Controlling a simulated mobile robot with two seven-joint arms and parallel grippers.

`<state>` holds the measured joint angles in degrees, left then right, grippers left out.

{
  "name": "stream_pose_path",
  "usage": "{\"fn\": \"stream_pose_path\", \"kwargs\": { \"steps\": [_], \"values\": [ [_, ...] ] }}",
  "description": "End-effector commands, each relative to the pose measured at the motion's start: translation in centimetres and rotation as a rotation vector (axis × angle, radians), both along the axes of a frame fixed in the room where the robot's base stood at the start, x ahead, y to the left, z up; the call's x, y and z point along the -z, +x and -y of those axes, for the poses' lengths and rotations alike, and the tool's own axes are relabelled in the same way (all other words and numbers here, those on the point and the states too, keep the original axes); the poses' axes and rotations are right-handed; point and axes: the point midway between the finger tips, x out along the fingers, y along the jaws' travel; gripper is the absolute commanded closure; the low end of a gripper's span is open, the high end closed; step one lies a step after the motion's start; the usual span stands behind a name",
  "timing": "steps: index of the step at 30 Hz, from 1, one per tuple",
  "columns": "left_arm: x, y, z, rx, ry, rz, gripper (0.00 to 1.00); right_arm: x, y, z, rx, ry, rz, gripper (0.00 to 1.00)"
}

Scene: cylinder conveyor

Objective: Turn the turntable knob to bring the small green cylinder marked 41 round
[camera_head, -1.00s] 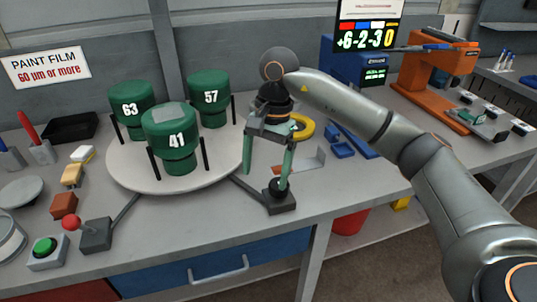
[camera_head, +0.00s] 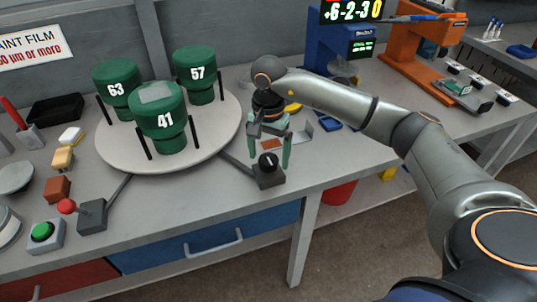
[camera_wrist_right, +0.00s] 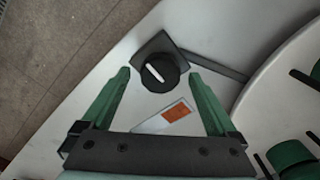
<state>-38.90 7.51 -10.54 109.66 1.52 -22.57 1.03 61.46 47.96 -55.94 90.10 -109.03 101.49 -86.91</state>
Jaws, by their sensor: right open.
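The green cylinder marked 41 (camera_head: 160,118) stands at the front of the round white turntable (camera_head: 120,158), with cylinders marked 63 (camera_head: 116,86) and 57 (camera_head: 197,72) behind it. The turntable knob (camera_head: 268,162) is black with a white line, on a dark base right of the turntable. In the right wrist view the knob (camera_wrist_right: 160,72) lies just beyond my open fingertips, roughly midway between them. My right gripper (camera_head: 270,160) is open and empty beside the knob; the head view does not show clearly whether it touches. My left gripper is not in view.
A joystick box (camera_head: 92,215) and a green button box (camera_head: 45,236) stand at the front left. Black posts rise from the turntable rim. An orange-and-white card (camera_wrist_right: 172,115) lies under the gripper. A blue device (camera_head: 338,48) and an orange press (camera_head: 425,50) stand behind right.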

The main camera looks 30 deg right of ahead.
Motion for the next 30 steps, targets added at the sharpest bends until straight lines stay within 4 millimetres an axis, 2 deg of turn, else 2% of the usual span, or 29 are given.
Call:
{"fn": "stream_pose_path", "kwargs": {
  "steps": [3,11,30],
  "values": [
    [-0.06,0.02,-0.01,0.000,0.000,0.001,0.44,0.63,0.00,-0.02,0.000,0.000,0.000,0.06],
    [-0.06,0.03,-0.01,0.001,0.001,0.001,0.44,0.73,0.01,-0.03,0.000,0.001,0.001,0.06],
    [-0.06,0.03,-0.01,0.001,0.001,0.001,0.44,0.67,0.01,-0.03,0.000,0.001,0.001,0.77]
  ]
}}
